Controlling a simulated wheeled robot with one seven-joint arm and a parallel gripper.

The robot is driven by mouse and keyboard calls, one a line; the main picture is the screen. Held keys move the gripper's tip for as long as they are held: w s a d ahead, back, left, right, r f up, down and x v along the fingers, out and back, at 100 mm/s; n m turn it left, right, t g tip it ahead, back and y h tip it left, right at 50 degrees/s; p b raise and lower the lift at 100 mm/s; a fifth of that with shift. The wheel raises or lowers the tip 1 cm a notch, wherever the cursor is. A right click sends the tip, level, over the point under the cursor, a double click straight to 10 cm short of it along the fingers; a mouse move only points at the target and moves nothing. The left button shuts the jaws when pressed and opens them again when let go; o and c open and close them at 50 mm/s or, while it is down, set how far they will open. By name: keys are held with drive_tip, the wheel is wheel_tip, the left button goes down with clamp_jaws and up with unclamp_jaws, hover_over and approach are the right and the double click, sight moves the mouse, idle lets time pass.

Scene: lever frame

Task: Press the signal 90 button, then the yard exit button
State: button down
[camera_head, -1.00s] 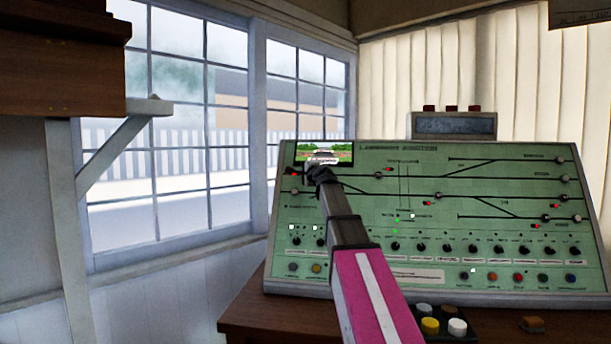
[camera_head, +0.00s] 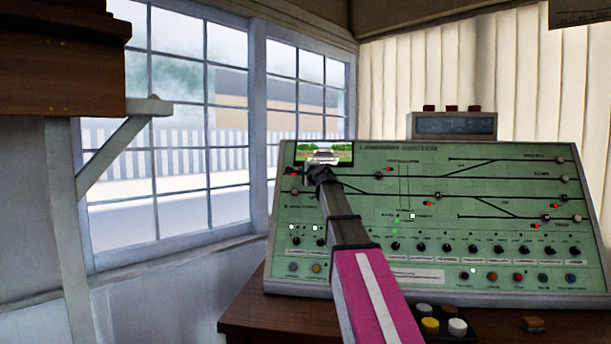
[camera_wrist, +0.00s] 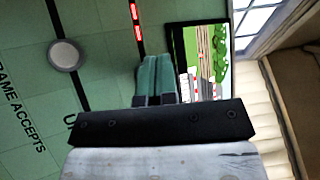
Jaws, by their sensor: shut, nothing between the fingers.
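A green sloped signal panel (camera_head: 480,232) stands on a wooden desk, with track lines, lamps and buttons. My gripper (camera_head: 317,172) is at its upper left, just below a small screen; its shut, empty fingers show in the wrist view (camera_wrist: 155,75). A round grey button (camera_head: 294,191) lies a little lower left of the fingertips; a grey button also shows in the wrist view (camera_wrist: 65,55), apart from the fingers. More round grey buttons sit on the right (camera_head: 563,179). Labels are too small to tell which are signal 90 and yard exit. Whether the fingertips touch the panel is unclear.
The small screen (camera_head: 330,154) is close to my fingertips, also in the wrist view (camera_wrist: 205,60). A row of black knobs (camera_head: 473,249) and coloured buttons (camera_head: 518,277) runs along the lower panel. A grey display box (camera_head: 455,125) stands behind. Windows are at left.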

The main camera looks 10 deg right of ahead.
drive_tip(key=shift+w, duration=0.1)
idle(0.3)
drive_tip(key=shift+w+d+f, duration=0.15)
drive_tip(key=shift+w+f, duration=0.05)
drive_tip(key=shift+w, duration=0.05)
drive_tip(key=shift+w+d+f, duration=0.1)
drive_tip(key=shift+w+f, duration=0.1)
drive_tip(key=shift+w, duration=0.2)
idle(0.9)
drive_tip(key=shift+s+a+r, duration=0.25)
drive_tip(key=shift+s+r, duration=0.15)
drive_tip(key=shift+s, duration=0.35)
drive_tip(key=shift+s, duration=0.1)
drive_tip(key=shift+s+a+r, duration=0.25)
drive_tip(key=shift+s+r, duration=0.15)
drive_tip(key=shift+s, duration=0.25)
drive_tip(key=shift+s+a+r, duration=0.25)
drive_tip(key=shift+s+r, duration=0.15)
drive_tip(key=shift+s, duration=0.3)
drive_tip(key=shift+s+a+r, duration=0.25)
drive_tip(key=shift+s+r, duration=0.15)
drive_tip(key=shift+s, duration=0.25)
idle(1.3)
